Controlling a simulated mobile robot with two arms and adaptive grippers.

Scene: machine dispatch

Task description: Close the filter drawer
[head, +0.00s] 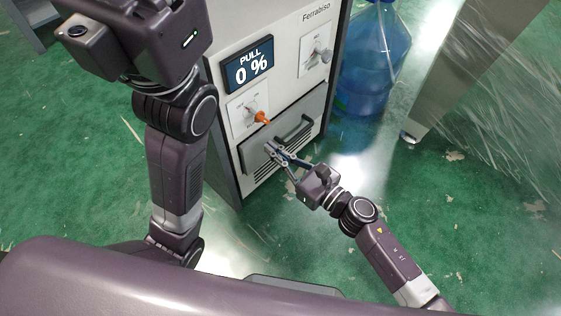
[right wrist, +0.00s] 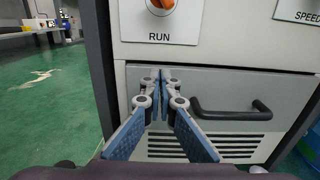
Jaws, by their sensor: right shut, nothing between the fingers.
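The filter drawer (head: 318,104) is a grey panel low on the front of a white machine, with a dark bar handle (head: 297,131). In the right wrist view the drawer (right wrist: 290,90) fills the middle, its handle (right wrist: 232,113) to the right of my fingers. My right gripper (head: 269,148) is shut and empty, pointing at the left part of the drawer front. Its fingertips (right wrist: 160,75) overlap the panel near its upper edge; I cannot tell whether they touch it. How far the drawer stands out is unclear.
The machine's display (head: 249,68) reads "PULL 0 %". An orange knob (head: 262,117) sits above the drawer, and another knob (head: 322,54) is higher right. A blue water bottle (head: 375,60) stands beside the machine. Green floor (head: 80,150) is open at left.

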